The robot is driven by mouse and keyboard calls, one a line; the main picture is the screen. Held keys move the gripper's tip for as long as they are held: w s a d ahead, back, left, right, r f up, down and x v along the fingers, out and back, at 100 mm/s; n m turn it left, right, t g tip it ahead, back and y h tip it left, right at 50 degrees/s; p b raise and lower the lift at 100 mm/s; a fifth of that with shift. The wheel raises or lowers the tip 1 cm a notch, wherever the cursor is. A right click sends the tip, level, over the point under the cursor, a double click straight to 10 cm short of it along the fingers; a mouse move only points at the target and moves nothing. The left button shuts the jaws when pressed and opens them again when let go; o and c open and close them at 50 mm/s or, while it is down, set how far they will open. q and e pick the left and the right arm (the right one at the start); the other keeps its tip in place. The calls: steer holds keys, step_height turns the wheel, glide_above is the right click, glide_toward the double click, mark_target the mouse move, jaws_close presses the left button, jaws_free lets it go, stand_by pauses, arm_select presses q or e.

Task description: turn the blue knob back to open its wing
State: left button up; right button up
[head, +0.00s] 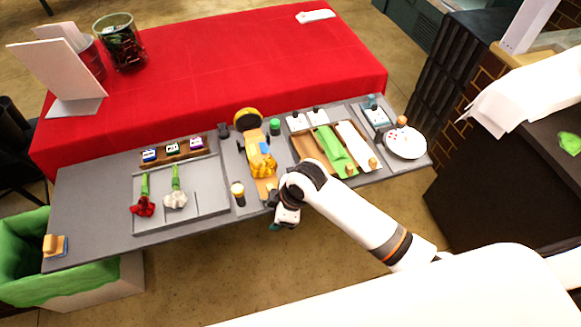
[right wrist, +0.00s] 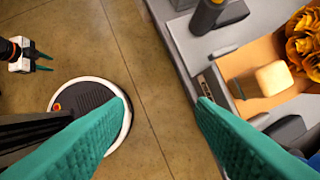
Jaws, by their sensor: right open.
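My right gripper (head: 277,224) hangs at the front edge of the grey table, just in front of the flower stand. In the right wrist view its teal fingers (right wrist: 161,103) are wide apart with only floor between them. Yellow-orange flowers (head: 262,166) lie on an orange wrap (right wrist: 245,66) on the stand. A small blue part (right wrist: 314,161), perhaps the blue knob, shows at the lower right edge of the right wrist view, beside a grey block (right wrist: 288,130). I cannot make out the wing's position. My left gripper (right wrist: 42,62) shows far off in the right wrist view, fingers apart and empty.
A tray (head: 205,215) with red and white flowers lies left of the stand. A dark post with a pale top (head: 238,191) stands close to it. A wooden tray (head: 303,147) with green and white cloths is to the right.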

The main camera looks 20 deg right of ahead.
steer(key=w+d+r+n+g+h+p, duration=0.1)
steer(key=w+d+r+n+h, duration=0.1)
steer(key=w+d+r+n, duration=0.4)
steer(key=w+d+r+n+g+h+p, duration=0.1)
steer(key=w+d+r+n+g+h, duration=0.1)
steer(key=w+r+n, duration=0.35)
steer(key=shift+m+t, duration=0.3)
steer(key=shift+m, duration=0.25)
steer(key=f+p, duration=0.1)
steer(key=f, duration=0.1)
steer(key=s+f+p, duration=0.1)
steer(key=f, duration=0.2)
steer(key=s+f+p, duration=0.1)
steer(key=f, duration=0.2)
steer(key=shift+f, duration=0.55)
steer(key=c, duration=1)
steer(key=shift+o, duration=0.2)
